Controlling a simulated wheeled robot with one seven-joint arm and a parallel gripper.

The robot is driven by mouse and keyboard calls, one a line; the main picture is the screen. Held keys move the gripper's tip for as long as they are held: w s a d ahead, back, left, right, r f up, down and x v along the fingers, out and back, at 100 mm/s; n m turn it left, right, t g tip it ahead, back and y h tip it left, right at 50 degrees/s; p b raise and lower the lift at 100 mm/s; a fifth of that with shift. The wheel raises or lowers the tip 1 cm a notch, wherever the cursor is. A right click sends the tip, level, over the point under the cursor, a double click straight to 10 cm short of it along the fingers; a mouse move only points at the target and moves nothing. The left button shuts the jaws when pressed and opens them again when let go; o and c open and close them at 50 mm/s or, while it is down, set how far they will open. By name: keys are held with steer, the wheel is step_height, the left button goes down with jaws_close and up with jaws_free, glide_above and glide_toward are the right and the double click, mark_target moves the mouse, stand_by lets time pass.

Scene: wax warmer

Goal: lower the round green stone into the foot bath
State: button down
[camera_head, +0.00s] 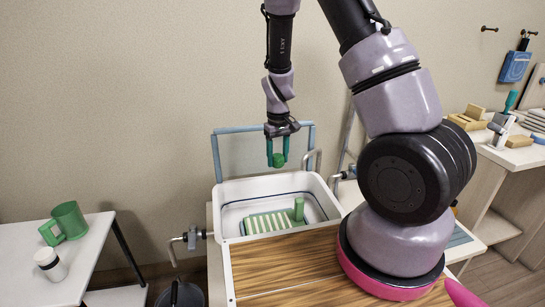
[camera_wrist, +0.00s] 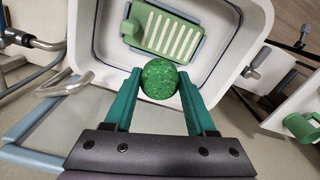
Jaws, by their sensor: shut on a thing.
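The round green stone (camera_head: 278,160) is held between the two teal fingers of my gripper (camera_head: 277,153). In the wrist view the stone (camera_wrist: 160,79), speckled green, sits between the fingertips of my gripper (camera_wrist: 161,82), which is shut on it. The foot bath (camera_head: 228,192) is a white rectangular basin below the stone. The stone hangs above the far part of the basin, apart from it. Inside the basin lies a green-and-white striped slatted piece (camera_head: 265,222) with a green upright block (camera_head: 299,209) at its right.
A wooden board (camera_head: 285,265) adjoins the near side of the basin. Metal pipes (camera_head: 190,238) stand at its left, and a blue-grey frame (camera_head: 215,158) rises behind it. A side table at left holds a green mug (camera_head: 70,219) and a white cup (camera_head: 50,264).

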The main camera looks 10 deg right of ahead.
steer(key=shift+s+a+f, duration=0.2)
steer(key=shift+s+a, duration=0.15)
steer(key=shift+a, duration=0.15)
steer(key=shift+f, duration=0.35)
glide_above(275, 223)
step_height(275, 223, down, 9)
stand_by(0.4)
steer(key=shift+f, duration=6.35)
steer(key=shift+f, duration=1.45)
steer(key=shift+c, duration=0.7)
jaws_free()
